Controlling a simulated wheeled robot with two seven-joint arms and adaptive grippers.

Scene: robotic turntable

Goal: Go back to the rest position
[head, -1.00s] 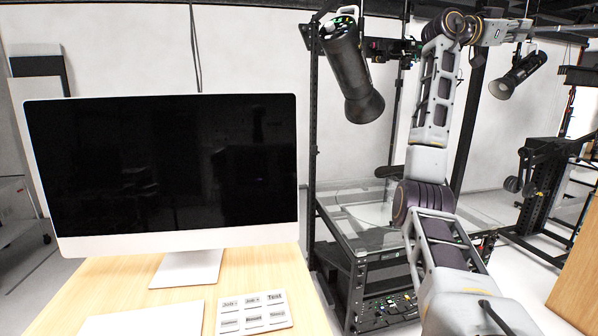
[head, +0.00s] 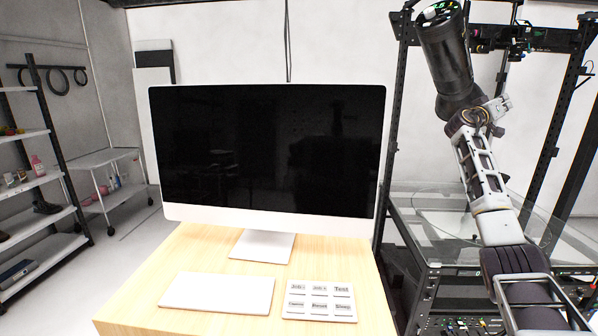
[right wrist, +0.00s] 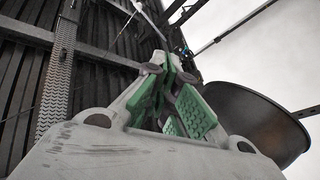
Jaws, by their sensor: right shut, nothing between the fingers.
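My right arm rises from the lower right of the head view. Its right gripper (head: 500,104) is raised, close to the black studio lamp in the picture. In the right wrist view the right gripper (right wrist: 168,62) shows its green-padded fingers together, with nothing between them. My left gripper is not in view. The glass-topped turntable stand (head: 425,215) stands behind my right arm, and the arm partly hides it.
A monitor (head: 270,150) stands on a wooden desk (head: 215,245) with a keyboard (head: 218,292) and a labelled button pad (head: 319,301). A black lamp (head: 446,55) hangs above the stand; a dark lamp shade (right wrist: 250,115) is beside the gripper. Shelves (head: 35,180) stand at left.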

